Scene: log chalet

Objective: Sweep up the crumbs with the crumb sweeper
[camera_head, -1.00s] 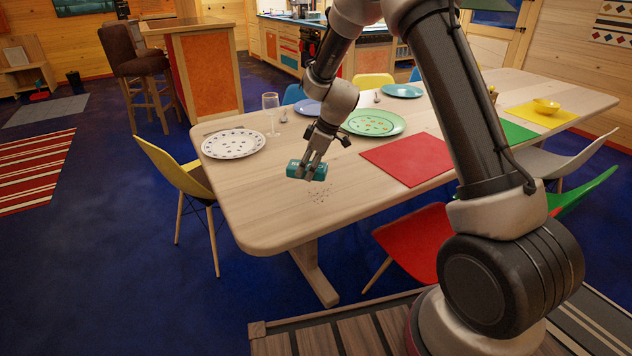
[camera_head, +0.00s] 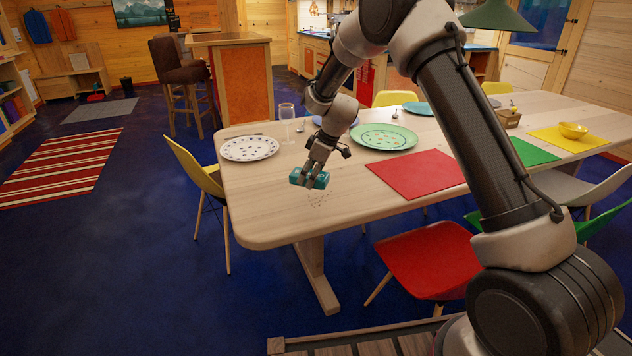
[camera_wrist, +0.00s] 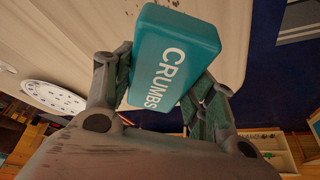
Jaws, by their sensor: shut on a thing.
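The crumb sweeper is a teal block (camera_head: 309,179). In the wrist view it (camera_wrist: 172,65) bears the white word CRUMBS. My gripper (camera_head: 312,172) is shut on it, one finger on each side. The sweeper is over the near left part of the wooden table (camera_head: 270,215); I cannot tell whether it touches the tabletop. The crumbs (camera_head: 318,198) are a small patch of dark specks on the table, just below and right of the sweeper in the head view. A few specks (camera_wrist: 130,8) also show at the top of the wrist view.
A dotted white plate (camera_head: 249,148) and a wine glass (camera_head: 287,115) stand to the left behind the sweeper. A green plate (camera_head: 384,137) and a red placemat (camera_head: 416,174) lie to the right. The table's front left corner is bare. A red chair (camera_head: 428,262) stands in front.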

